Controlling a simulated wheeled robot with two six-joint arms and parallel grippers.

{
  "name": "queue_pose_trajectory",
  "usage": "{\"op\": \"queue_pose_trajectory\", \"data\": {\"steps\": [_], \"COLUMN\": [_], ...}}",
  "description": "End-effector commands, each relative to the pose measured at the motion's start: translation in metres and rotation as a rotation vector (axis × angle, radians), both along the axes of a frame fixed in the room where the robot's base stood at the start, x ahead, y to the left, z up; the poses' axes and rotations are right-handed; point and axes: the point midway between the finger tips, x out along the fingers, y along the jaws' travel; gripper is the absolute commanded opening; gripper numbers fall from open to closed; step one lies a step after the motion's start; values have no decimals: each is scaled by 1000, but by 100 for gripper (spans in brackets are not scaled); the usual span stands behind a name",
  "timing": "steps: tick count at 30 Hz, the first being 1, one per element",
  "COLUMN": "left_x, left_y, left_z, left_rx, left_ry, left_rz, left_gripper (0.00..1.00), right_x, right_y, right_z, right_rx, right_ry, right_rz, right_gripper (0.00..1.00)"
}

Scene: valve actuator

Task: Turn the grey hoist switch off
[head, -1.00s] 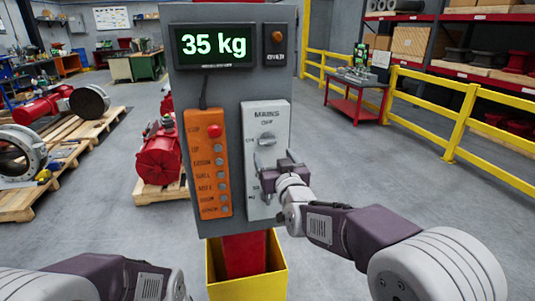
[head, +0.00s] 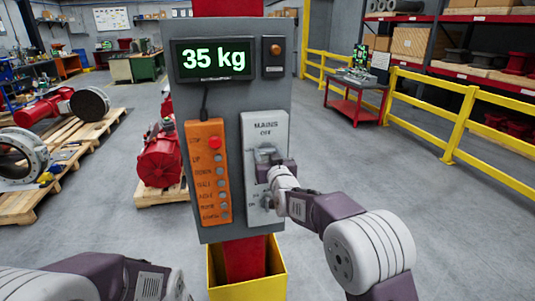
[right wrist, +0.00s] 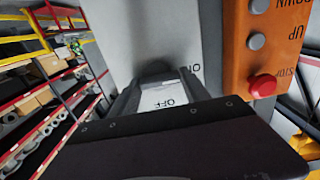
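A light-grey switch plate (head: 278,128) marked MAINS and OFF is on the right of the dark-grey panel (head: 233,106). My right gripper (head: 265,168) is at the upper knob. In the right wrist view its fingers (right wrist: 162,92) are apart, with the OFF lettering between them; whether they touch the knob cannot be told. My left gripper is out of view.
An orange pendant (head: 208,172) with a red stop button (head: 215,142) is close left of the plate. A display (head: 213,60) reads 35 kg above. A yellow bin (head: 269,270) surrounds the red post's foot. A yellow railing (head: 465,120) is at the right.

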Motion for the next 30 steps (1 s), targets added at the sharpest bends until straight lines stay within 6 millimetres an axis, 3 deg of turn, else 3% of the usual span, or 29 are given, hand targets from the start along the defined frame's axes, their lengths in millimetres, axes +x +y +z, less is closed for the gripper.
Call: {"op": "queue_pose_trajectory", "data": {"steps": [1,2,3,14,30], "left_x": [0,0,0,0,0], "left_y": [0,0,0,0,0], "left_z": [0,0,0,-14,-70], "left_rx": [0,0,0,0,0], "left_ry": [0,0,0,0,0], "left_rz": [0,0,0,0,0], "left_gripper": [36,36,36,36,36], "right_x": [0,0,0,0,0], "right_y": [0,0,0,0,-1], "right_z": [0,0,0,-2,-2], "right_rx": [0,0,0,84,548], "right_ry": [0,0,0,17,122], "right_rz": [0,1,1,0,1], "right_gripper": [24,15,14,14,14]}}
